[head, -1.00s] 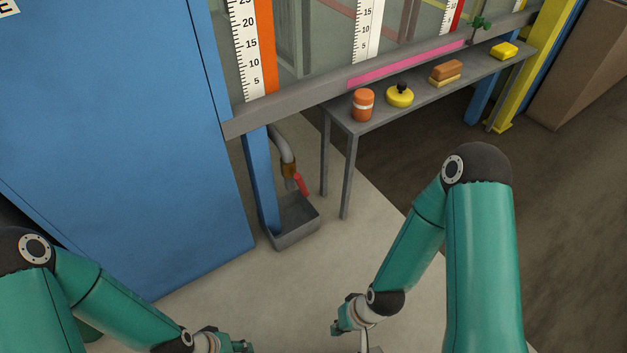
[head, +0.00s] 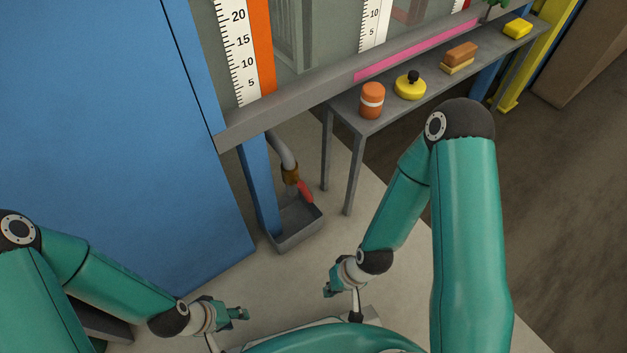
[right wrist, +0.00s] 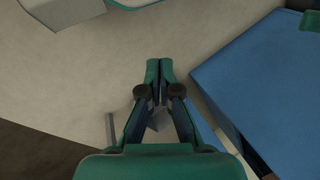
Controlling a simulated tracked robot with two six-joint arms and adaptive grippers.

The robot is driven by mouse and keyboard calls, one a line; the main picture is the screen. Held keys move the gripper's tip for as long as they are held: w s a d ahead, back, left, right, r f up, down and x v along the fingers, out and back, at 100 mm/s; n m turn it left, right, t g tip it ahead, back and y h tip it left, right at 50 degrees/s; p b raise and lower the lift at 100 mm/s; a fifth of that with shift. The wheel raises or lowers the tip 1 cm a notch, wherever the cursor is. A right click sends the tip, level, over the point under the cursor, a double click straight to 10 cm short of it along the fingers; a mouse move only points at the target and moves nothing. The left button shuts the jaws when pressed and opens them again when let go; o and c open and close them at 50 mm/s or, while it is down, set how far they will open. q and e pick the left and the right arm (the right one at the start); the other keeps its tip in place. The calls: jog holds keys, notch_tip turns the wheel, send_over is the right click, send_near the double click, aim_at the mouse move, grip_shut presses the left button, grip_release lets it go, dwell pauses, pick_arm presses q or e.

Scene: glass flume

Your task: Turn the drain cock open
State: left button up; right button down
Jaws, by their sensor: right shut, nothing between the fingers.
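The drain cock (head: 290,175) is a brass-coloured fitting at the lower end of a grey bent pipe under the flume, in the head view. Its red lever (head: 305,191) slants down to the right, over a grey catch tray (head: 286,242) on the floor. My right gripper (head: 329,289) is shut and empty, in front of the tray and apart from the cock. It also shows in the right wrist view (right wrist: 160,68), fingertips together. My left gripper (head: 240,313) is low in the head view, nearer to me than the tray; its finger gap is unclear.
A blue panel (head: 110,130) fills the left, and a blue post (head: 259,190) stands beside the cock. A grey bench (head: 395,112) to the right bears an orange jar (head: 372,100), a yellow round item (head: 410,88) and blocks. Pale floor lies open before the tray.

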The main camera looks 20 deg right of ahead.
jog(key=shift+d, duration=0.15)
jog(key=m+g+y+p, duration=0.15)
jog(key=m+p, duration=0.25)
jog(key=m, duration=1)
send_near(306, 192)
jog(key=w+d+r, duration=0.1)
jog(key=d+r, duration=0.6)
jog(key=d, duration=0.2)
jog(key=w+b+x, duration=0.1)
jog(key=b+x, duration=0.5)
jog(key=x, duration=1.3)
jog(key=shift+a+f, duration=0.15)
jog(key=shift+a, duration=0.25)
jog(key=shift+w+t+y, duration=0.15)
jog(key=shift+t+y, duration=0.1)
